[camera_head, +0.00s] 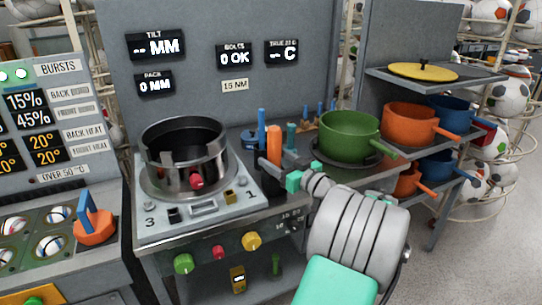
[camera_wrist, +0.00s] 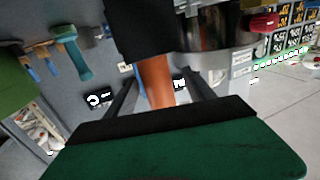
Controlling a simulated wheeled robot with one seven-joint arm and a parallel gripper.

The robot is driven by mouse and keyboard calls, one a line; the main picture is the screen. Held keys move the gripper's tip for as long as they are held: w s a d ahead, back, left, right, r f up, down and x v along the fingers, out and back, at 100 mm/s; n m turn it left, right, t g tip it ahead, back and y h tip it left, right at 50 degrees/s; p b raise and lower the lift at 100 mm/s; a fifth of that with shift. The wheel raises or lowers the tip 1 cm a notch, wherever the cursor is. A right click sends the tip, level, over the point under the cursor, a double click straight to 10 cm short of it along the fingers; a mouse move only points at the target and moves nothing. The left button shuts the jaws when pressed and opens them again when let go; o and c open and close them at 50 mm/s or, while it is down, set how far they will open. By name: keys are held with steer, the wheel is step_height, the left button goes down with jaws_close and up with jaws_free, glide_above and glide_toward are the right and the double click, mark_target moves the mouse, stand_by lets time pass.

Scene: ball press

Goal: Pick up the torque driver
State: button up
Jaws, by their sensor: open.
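The likely torque driver is an upright orange-handled tool (camera_head: 274,144) on the grey bench, right of the metal ring press. In the wrist view its orange handle (camera_wrist: 155,80) shows between my two fingers, with a black block (camera_wrist: 138,28) at its far end. My gripper (camera_head: 273,165) is open around or just in front of the handle; the wrist view shows a finger on either side (camera_wrist: 160,92). I cannot tell if either finger touches it. The lower end of the tool is hidden in the head view.
A blue-handled tool (camera_head: 262,128) and a teal one (camera_head: 291,135) stand close by. The metal ring press (camera_head: 185,150) is to the left. A green pot (camera_head: 348,138) is close on the right, with orange pots (camera_head: 408,124) beyond. Open floor (camera_head: 450,260) lies at right.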

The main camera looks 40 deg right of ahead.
steer(key=w, duration=0.3)
steer(key=w+p, duration=0.1)
steer(key=shift+w+d+r, duration=0.15)
steer(key=shift+w+d, duration=0.1)
steer(key=shift+d, duration=0.05)
jaws_close()
steer(key=shift+r, duration=0.1)
